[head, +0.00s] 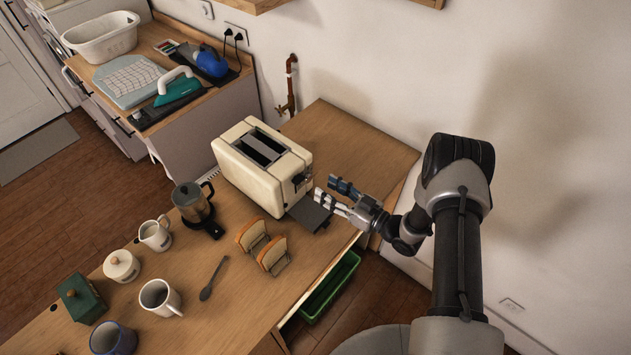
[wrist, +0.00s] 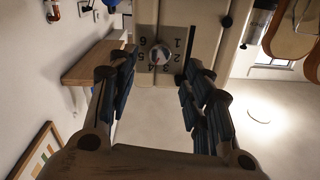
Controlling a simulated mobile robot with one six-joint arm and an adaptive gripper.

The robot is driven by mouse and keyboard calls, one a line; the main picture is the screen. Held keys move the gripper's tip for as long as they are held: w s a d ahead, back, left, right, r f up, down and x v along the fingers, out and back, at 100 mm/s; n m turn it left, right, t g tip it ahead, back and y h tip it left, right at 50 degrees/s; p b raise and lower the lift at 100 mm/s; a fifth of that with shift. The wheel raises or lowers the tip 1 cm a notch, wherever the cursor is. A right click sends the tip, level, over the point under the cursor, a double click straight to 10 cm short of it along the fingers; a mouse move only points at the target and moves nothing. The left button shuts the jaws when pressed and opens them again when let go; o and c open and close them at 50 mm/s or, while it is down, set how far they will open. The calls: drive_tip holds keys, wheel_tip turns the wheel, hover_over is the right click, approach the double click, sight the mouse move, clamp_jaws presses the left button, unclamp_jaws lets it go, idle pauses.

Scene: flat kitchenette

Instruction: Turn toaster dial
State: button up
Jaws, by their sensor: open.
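The cream toaster (head: 262,165) stands on the wooden counter, its dial end facing my gripper (head: 333,194). In the wrist view the round dial (wrist: 161,54) sits on a grey panel with printed numbers around it, on the toaster's end face (wrist: 205,40). My gripper is open and empty, just off that end of the toaster. In the wrist view its two blue-padded fingers (wrist: 158,100) lie left and right of the dial's line, with the dial ahead between them. I see no contact with the dial. In the head view the dial is too small to make out clearly.
A dark flat tray (head: 310,213) juts out low at the toaster's end, below my gripper. The counter (head: 350,140) behind the toaster is clear up to the wall.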

sight(310, 179)
drive_tip(key=x, duration=0.5)
drive_tip(key=shift+w+a, duration=0.1)
drive_tip(key=shift+w, duration=0.05)
drive_tip(key=shift+c, duration=0.5)
drive_tip(key=c, duration=1)
